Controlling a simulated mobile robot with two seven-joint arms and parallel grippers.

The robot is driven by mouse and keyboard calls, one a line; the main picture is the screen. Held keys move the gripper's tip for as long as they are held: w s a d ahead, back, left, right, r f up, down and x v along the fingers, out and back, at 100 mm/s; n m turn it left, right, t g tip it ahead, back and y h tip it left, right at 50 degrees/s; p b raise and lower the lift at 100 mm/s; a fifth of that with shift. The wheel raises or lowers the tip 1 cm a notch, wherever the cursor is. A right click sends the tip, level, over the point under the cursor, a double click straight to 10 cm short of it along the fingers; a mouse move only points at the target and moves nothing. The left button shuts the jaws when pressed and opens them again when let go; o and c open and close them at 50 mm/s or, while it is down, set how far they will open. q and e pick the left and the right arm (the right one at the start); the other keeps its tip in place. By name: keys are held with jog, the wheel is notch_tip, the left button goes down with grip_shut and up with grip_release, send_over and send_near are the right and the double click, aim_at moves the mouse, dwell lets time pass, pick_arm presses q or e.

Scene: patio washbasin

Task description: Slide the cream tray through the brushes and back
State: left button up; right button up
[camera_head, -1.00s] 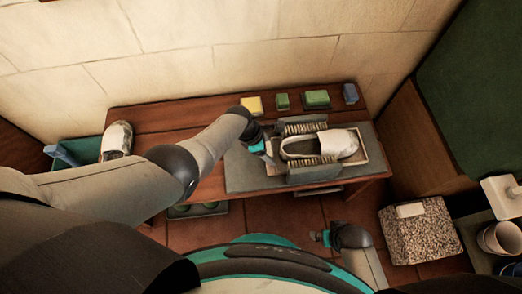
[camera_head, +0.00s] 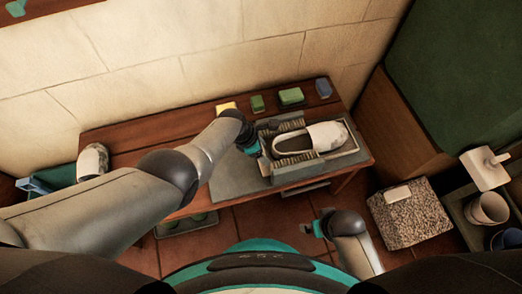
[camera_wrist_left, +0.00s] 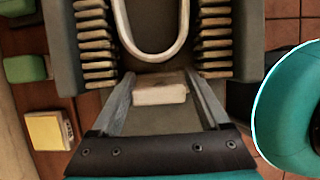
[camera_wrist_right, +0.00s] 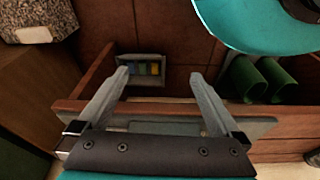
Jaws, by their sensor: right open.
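The cream tray (camera_head: 352,150) lies on the grey base plate (camera_head: 235,180) with a white shoe (camera_head: 327,136) in it. It sits between two brush rows, the far brush (camera_head: 292,143) and the near brush (camera_head: 296,160), and reaches out past their right end. My left gripper (camera_head: 258,158) is at the tray's left end. In the left wrist view its fingers (camera_wrist_left: 160,78) close on both sides of the tray's cream handle block (camera_wrist_left: 160,95). My right gripper (camera_head: 312,228) is open and empty, low in front of the bench.
A yellow block (camera_head: 227,107), two green blocks (camera_head: 291,96) and a blue block (camera_head: 323,88) stand along the bench's back. Another shoe (camera_head: 92,162) is at the left. A speckled stone block (camera_head: 410,215) and cups (camera_head: 488,208) are at the right.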

pick_arm(q)
jog(key=shift+o, duration=1.4)
jog(key=shift+a, duration=0.2)
jog(key=shift+p+v, duration=0.9)
jog(key=shift+p, duration=0.1)
jog(key=shift+p+v, duration=0.95)
jog(key=shift+a+r+p, duration=0.2)
jog(key=shift+r+p, duration=0.3)
jog(key=shift+p, duration=0.05)
jog(key=shift+p+v, duration=1.3)
pick_arm(e)
jog(key=s+d+f, duration=0.7)
jog(key=s, duration=0.3)
jog(key=shift+s+d+f+h, duration=0.2)
jog(key=shift+d+f+h, duration=0.05)
jog(key=shift+f+h, duration=0.15)
pick_arm(q)
jog(key=shift+s, duration=0.1)
